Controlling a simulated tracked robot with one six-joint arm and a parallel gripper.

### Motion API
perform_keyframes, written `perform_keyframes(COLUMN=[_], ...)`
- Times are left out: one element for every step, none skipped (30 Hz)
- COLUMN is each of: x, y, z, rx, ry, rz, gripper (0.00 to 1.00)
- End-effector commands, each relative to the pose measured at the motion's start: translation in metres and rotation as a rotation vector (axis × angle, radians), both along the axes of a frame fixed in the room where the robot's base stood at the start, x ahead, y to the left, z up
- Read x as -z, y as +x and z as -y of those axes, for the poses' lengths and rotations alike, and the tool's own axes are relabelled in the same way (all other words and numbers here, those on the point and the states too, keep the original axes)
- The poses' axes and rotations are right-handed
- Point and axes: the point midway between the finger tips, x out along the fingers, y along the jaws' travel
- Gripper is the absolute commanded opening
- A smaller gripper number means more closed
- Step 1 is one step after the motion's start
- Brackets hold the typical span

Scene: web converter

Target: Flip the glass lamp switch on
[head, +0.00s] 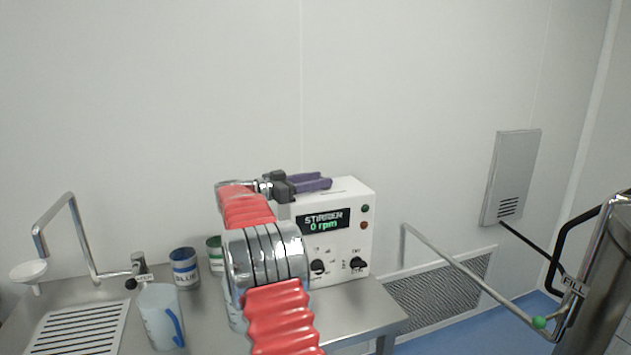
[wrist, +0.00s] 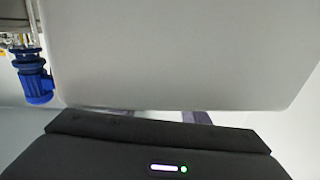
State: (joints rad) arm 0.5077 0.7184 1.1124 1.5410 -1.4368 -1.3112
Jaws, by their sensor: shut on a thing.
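I cannot make out a glass lamp switch in either view. My gripper (head: 318,184), with purple fingers, is at the top of the white stirrer box (head: 366,205) in the head view. In the wrist view, my gripper (wrist: 176,116) shows only the bases of its two fingers, with a small gap between them. A large pale panel (wrist: 180,50) hides their tips. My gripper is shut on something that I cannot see. The stirrer box has a display (head: 323,221) reading 0 rpm and two black knobs on its front.
A steel bench holds a jug (head: 160,316), a blue tin (head: 184,268) and a tap (head: 138,264). A steel vessel (head: 603,275) with a pipe marked FILL stands at right. A grey wall cabinet (head: 512,175) hangs nearby. A blue motor (wrist: 36,85) shows in the wrist view.

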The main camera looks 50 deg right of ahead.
Motion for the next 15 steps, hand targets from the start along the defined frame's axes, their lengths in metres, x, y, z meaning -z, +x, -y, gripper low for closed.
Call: perform_keyframes(x=[0.004, 0.0038, 0.0044, 0.0042, 0.0041, 0.0041, 0.0045, 0.0039, 0.0041, 0.0042, 0.0042, 0.0038, 0.0043, 0.0042, 0.0042], y=[-0.0036, -0.0034, -0.003, -0.0029, -0.0028, -0.0023, -0.0023, -0.0021, -0.0018, -0.0018, -0.0018, -0.0015, -0.0014, -0.0014, -0.0015], z=[0.0021, 0.0022, 0.0025, 0.0026, 0.0027, 0.003, 0.003, 0.0032, 0.0034, 0.0034, 0.0034, 0.0036, 0.0038, 0.0038, 0.0037], rx=[0.03, 0.04, 0.054, 0.064, 0.074, 0.086, 0.096, 0.104, 0.115, 0.123, 0.131, 0.14, 0.146, 0.153, 0.16], ry=[0.005, 0.005, 0.006, 0.006, 0.006, 0.006, 0.006, 0.005, 0.005, 0.005, 0.005, 0.006, 0.006, 0.006, 0.006], rz=[-0.001, -0.001, -0.002, -0.001, -0.001, -0.002, -0.003, -0.001, -0.001, -0.002, -0.003, -0.001, -0.002, -0.002, -0.003], gripper=[0.18, 0.18, 0.18, 0.18, 0.18, 0.18, 0.18, 0.18, 0.18, 0.18, 0.18, 0.18, 0.18, 0.18, 0.18])
